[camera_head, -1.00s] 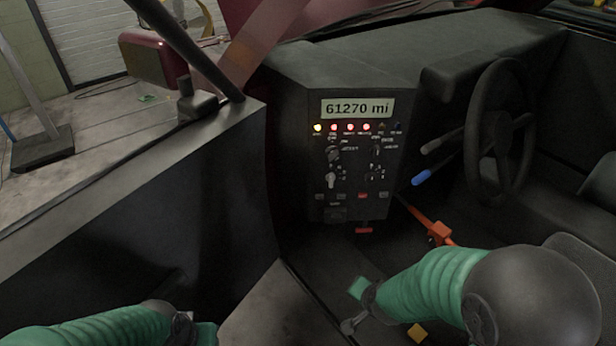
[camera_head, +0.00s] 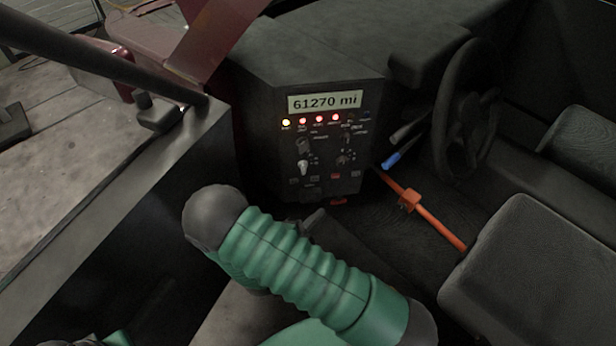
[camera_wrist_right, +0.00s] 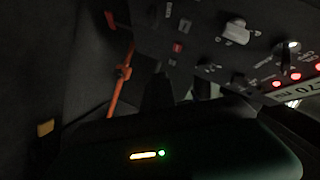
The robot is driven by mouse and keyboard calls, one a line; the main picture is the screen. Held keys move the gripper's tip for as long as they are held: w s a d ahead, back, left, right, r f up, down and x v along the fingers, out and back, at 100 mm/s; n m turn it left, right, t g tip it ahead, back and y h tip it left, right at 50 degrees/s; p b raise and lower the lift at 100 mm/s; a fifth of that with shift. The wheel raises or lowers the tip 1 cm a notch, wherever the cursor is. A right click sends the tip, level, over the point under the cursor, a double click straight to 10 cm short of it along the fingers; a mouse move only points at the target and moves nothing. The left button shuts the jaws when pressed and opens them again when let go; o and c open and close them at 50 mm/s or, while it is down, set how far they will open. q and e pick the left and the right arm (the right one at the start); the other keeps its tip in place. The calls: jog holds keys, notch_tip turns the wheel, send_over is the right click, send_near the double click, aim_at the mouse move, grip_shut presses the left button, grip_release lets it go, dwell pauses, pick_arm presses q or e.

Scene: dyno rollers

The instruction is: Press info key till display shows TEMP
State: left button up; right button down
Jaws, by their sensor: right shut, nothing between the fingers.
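The dark control panel (camera_head: 318,150) has a lit display (camera_head: 324,101) at its top that reads "61270 mi". Part of the display shows at the right edge of the right wrist view (camera_wrist_right: 300,90). A row of small keys sits low on the panel, with a red key (camera_head: 335,176) among dark ones; the labels are too small to read, so I cannot tell which is the info key. My right gripper (camera_head: 314,219) is shut and empty, its dark tip showing behind my green arm, below the panel and apart from it. Only a bit of my left arm shows at the lower left.
An orange lever (camera_head: 430,220) slants beside the panel, with a blue-tipped stalk (camera_head: 391,159) and the steering wheel (camera_head: 467,110) to the right. A dark seat (camera_head: 530,260) fills the lower right. The door sill (camera_head: 110,190) runs along the left.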

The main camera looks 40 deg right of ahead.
aim_at(315, 179)
jog(key=w+d+b, duration=0.1)
jog(key=w+d, duration=0.4)
jog(key=w, duration=0.2)
jog(key=shift+w, duration=0.3)
jog(key=shift+f, duration=0.15)
dwell(1.7)
jog(key=shift+w+d, duration=0.2)
jog(key=shift+w, duration=0.1)
jog(key=shift+w+d+b, duration=0.2)
jog(key=shift+w+b, duration=0.15)
dwell(0.5)
dwell(0.3)
jog(key=shift+s+a, duration=0.4)
jog(key=shift+s, duration=0.3)
